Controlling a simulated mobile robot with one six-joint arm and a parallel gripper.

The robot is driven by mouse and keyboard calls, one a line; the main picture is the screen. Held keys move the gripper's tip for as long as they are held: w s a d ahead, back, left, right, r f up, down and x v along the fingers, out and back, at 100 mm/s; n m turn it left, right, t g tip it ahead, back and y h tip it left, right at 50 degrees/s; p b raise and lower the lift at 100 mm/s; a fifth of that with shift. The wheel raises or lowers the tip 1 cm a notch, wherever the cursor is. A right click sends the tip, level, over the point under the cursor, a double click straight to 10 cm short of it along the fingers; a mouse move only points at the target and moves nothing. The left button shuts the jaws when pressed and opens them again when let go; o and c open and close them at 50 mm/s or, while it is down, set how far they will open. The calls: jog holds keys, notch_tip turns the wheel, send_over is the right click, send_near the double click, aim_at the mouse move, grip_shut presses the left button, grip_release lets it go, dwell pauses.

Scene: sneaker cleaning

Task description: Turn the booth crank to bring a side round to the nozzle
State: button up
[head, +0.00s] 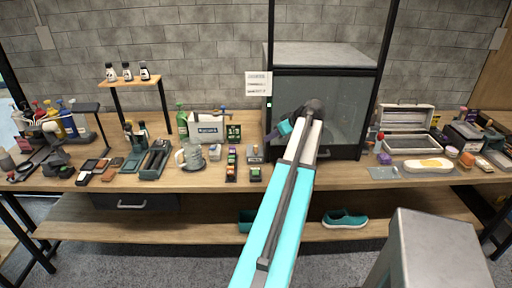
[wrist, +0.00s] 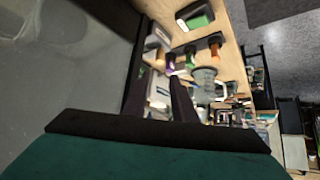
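The booth (head: 345,105) is a dark box with a glass front at the back middle of the bench. Its pane also fills the left of the wrist view (wrist: 60,50). My gripper (head: 274,135) is in front of the booth's lower left front, pointing left and down. In the wrist view its two dark fingers (wrist: 173,88) stand apart with a light gap between them; I see nothing clearly held. I cannot make out the crank; my gripper and arm cover part of the booth front. The nozzle and what is inside the booth are not clear behind the hazy glass.
Left of the booth stand a glass mug (head: 190,156), a white box (head: 208,127) and small coloured blocks (head: 231,160). At right are an open case (head: 405,143) and a tray with a yellow item (head: 430,165). A teal sneaker (head: 345,218) lies on the lower shelf.

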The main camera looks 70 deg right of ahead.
aim_at(257, 146)
jog(key=shift+f, duration=0.1)
jog(key=shift+p+x, duration=2.1)
jog(key=shift+x, duration=4.65)
grip_shut()
